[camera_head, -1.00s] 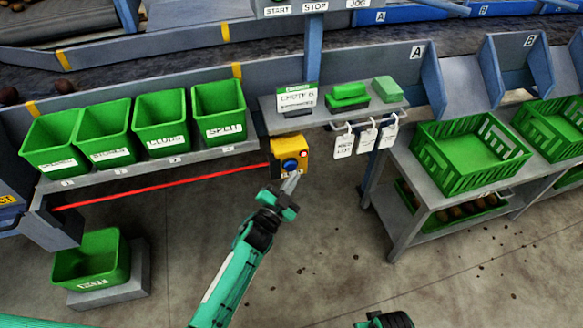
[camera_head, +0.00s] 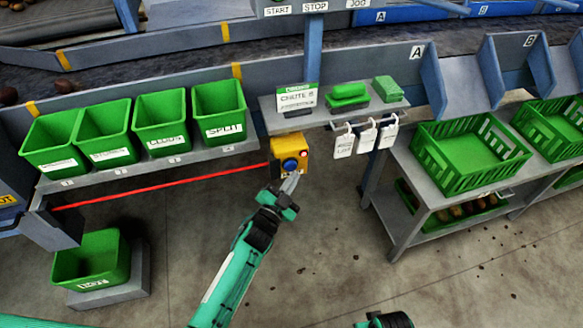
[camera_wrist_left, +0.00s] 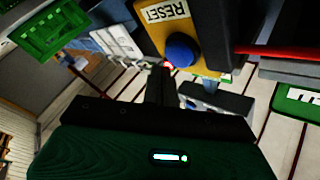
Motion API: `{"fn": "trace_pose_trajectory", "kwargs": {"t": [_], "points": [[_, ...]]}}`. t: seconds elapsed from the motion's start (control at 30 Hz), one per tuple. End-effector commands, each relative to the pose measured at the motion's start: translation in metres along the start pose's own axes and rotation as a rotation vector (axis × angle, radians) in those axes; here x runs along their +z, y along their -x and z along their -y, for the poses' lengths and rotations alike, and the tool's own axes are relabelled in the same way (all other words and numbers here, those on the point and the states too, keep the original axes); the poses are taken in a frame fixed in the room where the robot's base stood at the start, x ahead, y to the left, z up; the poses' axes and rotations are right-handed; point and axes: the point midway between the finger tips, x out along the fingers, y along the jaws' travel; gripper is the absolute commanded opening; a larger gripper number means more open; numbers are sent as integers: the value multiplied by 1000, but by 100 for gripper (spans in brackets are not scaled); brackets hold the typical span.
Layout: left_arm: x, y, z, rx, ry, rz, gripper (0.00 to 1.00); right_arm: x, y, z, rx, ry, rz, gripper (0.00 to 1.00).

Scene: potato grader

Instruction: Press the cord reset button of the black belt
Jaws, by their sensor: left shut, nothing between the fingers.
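The cord reset button is a round blue button (camera_head: 289,165) on a yellow box (camera_head: 305,148) under the shelf. In the left wrist view the blue button (camera_wrist_left: 182,50) sits below a RESET label (camera_wrist_left: 166,13). A red cord (camera_head: 160,187) runs from the box to the left. My left gripper (camera_head: 293,178) is shut and empty, its tips just below and in front of the button. In the wrist view the fingers (camera_wrist_left: 163,80) point toward the box, close to the button; I cannot tell whether they touch it. Only a small part of my right arm shows at the bottom edge.
Green bins (camera_head: 219,110) stand in a row on a shelf at left. White tags (camera_head: 366,137) hang right of the box. A grey table with a green crate (camera_head: 470,155) stands at right.

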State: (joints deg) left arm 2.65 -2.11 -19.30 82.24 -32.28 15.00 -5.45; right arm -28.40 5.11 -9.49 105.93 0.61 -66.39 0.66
Motion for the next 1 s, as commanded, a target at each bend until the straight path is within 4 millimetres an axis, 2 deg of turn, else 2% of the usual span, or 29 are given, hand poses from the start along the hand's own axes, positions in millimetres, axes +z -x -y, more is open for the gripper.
{"fn": "trace_pose_trajectory", "kwargs": {"t": [1.0], "points": [[6,-8,6,0,0,0,0,0,-1,0,0,0,0,0]]}}
